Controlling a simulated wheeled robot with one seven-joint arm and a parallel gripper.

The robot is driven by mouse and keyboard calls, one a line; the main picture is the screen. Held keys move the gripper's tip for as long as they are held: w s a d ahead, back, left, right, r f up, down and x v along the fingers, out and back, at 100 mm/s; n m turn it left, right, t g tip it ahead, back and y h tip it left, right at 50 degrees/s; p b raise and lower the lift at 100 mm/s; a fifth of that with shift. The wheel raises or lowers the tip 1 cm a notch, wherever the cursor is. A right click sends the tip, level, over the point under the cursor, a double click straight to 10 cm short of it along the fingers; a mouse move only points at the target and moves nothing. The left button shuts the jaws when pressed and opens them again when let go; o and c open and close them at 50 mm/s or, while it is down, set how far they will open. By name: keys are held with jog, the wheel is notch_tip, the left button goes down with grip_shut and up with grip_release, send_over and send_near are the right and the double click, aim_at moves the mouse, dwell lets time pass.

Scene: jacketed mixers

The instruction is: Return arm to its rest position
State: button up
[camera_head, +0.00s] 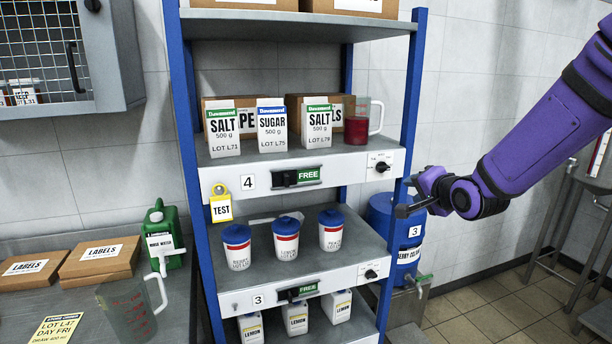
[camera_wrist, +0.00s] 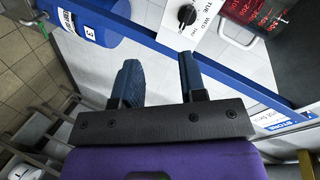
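My purple arm reaches in from the right of the head view. My gripper (camera_head: 408,196) is beside the right-hand blue post of the shelf rack (camera_head: 411,105), roughly level with the gap between the shelves marked 4 and 3. In the wrist view my gripper (camera_wrist: 158,78) shows its two dark blue fingers apart, with nothing between them. Behind and below it in the head view stands a blue drum (camera_head: 408,250) marked 3, partly hidden by the post and my gripper.
The upper shelf holds salt and sugar cartons (camera_head: 272,128) and a jug of red liquid (camera_head: 358,120). Blue-lidded tubs (camera_head: 286,240) stand on shelf 3. A metal table (camera_head: 560,195) stands at the right. A wall cabinet (camera_head: 65,60) hangs at the left. Tiled floor shows at lower right.

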jog(key=s+d+r+n+g+h, duration=0.1)
jog(key=s+r+n+g, duration=0.1)
jog(key=s, duration=0.9)
jog(key=s+d+r+n+g+h, duration=0.1)
jog(key=s+r+n+g, duration=0.2)
jog(key=s, duration=0.8)
jog(key=s+d+r+n+g+h, duration=0.1)
jog(key=s+r+n+g, duration=0.1)
jog(key=s, duration=1)
jog(key=n+g, duration=0.1)
jog(key=n, duration=0.1)
jog(key=shift+d+r+n+g, duration=0.3)
jog(key=shift+d+r+n, duration=0.05)
jog(key=shift+d+n, duration=0.05)
